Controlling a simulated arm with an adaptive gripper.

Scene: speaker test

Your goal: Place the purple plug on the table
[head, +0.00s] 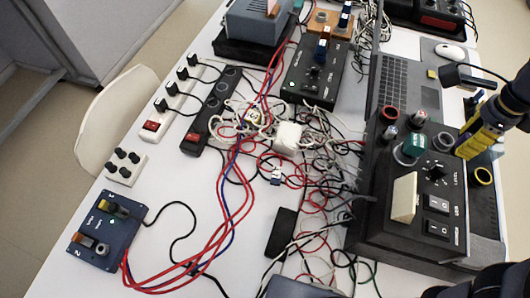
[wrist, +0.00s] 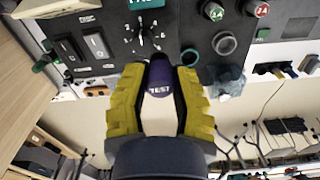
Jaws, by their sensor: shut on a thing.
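My gripper has yellow fingers and shows at the right of the head view (head: 470,146), over the black control box (head: 405,222). In the wrist view my gripper (wrist: 157,100) is shut on the purple plug (wrist: 158,76). The plug has a dark purple end lettered TEST and a cream part between the fingers. It points toward the box's panel; I cannot tell whether it touches it. In the head view the plug is hidden or too small to make out. The white table (head: 166,182) has bare room at left and centre.
Red, blue and white cables (head: 232,190) tangle across the table. A blue box (head: 105,232) and power strips (head: 211,108) stand at left. A laptop (head: 405,85) is behind.

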